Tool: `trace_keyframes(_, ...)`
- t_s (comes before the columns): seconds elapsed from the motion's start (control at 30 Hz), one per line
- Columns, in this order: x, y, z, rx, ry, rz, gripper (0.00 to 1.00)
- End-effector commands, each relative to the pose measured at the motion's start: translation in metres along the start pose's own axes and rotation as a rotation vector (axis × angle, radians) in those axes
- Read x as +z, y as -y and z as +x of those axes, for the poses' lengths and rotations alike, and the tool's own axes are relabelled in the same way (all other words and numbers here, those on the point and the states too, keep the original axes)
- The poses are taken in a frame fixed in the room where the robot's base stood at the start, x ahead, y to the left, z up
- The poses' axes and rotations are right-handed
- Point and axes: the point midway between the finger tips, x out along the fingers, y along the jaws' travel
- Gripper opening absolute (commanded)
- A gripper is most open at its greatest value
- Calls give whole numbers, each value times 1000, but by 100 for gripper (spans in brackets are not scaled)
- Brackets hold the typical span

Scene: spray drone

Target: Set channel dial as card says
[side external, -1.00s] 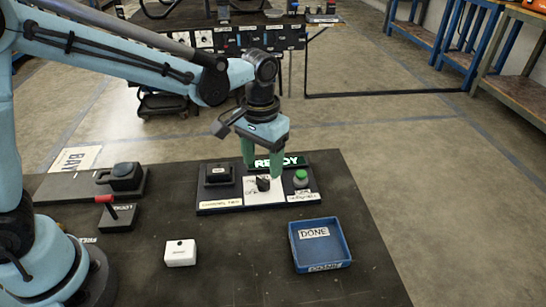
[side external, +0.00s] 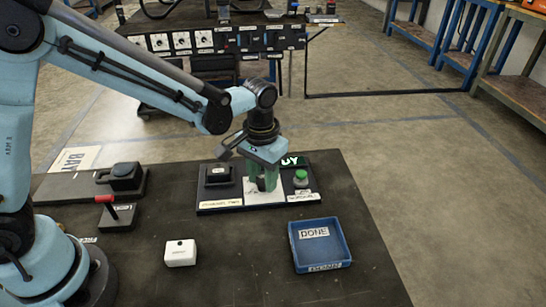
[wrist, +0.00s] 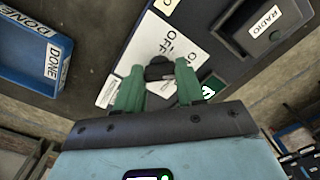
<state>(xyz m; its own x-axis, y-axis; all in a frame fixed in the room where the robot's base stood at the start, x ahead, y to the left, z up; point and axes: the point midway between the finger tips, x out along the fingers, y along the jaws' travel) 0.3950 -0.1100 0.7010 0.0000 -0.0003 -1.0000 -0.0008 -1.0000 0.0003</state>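The black dial (wrist: 158,70) stands on a white plate (wrist: 182,42) marked with "OFF"; the plate also shows in the side view (side external: 266,197). My gripper (side external: 263,190) reaches down over it, its two green fingers on either side of the dial. In the wrist view my gripper (wrist: 159,68) has the dial between its fingertips, very close to both; I cannot tell if they press on it. In the side view the fingers hide the dial. A white label strip (side external: 220,204) lies at the panel's front left, its writing too small to read surely.
A green button (side external: 300,176) stands right of the dial, a black radio block (side external: 217,174) left. A lit green sign (side external: 292,161) is behind. A blue DONE tray (side external: 320,262), a white box (side external: 180,253) and a red-handled lever (side external: 114,211) stand on the dark table.

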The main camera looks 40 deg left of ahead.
Motion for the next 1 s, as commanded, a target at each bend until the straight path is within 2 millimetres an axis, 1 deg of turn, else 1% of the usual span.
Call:
trace_keyframes(0.03,0,0,0,0,0,0,18)
trace_keyframes(0.1,0,0,0,0,0,0,8)
trace_keyframes(0.27,0,0,0,0,0,7,8)
trace_keyframes(0.47,0,0,0,0,0,68,8)
trace_keyframes(0.67,0,0,0,0,0,200,8)
trace_keyframes(1.0,0,0,0,0,0,487,8)
